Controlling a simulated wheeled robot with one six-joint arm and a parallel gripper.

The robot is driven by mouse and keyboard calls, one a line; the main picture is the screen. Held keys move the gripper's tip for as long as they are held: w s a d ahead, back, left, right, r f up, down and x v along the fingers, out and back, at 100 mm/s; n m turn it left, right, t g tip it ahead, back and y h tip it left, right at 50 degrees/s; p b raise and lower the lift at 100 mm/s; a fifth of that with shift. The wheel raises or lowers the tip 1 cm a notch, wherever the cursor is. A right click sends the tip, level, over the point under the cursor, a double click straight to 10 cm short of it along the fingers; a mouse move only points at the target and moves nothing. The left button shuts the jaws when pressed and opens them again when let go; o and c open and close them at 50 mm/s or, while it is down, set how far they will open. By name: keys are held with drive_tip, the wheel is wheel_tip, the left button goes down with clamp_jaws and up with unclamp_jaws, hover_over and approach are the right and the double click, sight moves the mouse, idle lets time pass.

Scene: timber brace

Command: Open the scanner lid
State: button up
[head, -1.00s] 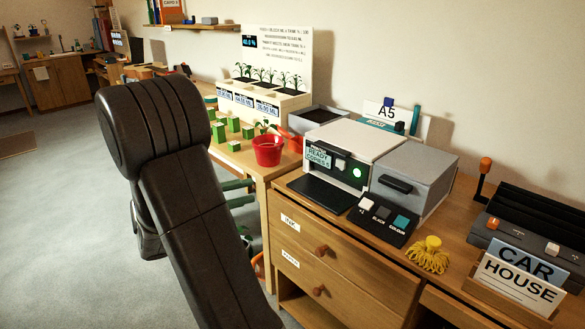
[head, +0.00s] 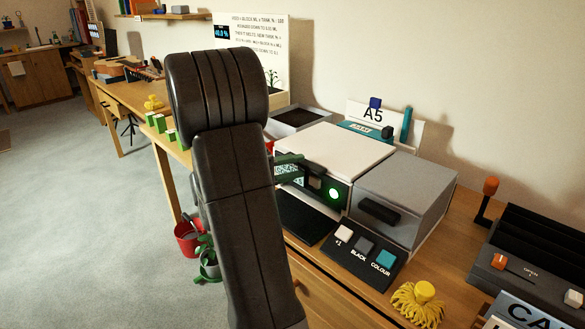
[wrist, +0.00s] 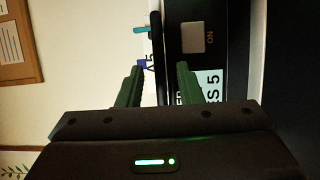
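The scanner is a box with a white flat lid (head: 335,150) on top, lying shut. Its dark front panel carries a green lit button (head: 334,194) and a display partly hidden by my arm. My gripper (head: 291,168) has green fingers and is at the upper left of the front panel, by the lid's front edge. In the wrist view, my gripper (wrist: 159,85) is open, fingers apart. The thin lid edge (wrist: 156,60) shows between them, with the ON button (wrist: 193,38) and display (wrist: 208,88) to the right. I cannot tell whether a finger touches it.
A grey box (head: 405,190) with a dark handle adjoins the scanner's right side. A button pad (head: 362,254) and a yellow tasselled object (head: 420,302) lie in front. An open grey tray (head: 298,118) is behind left.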

clamp_jaws()
drive_tip(key=shift+r, duration=0.1)
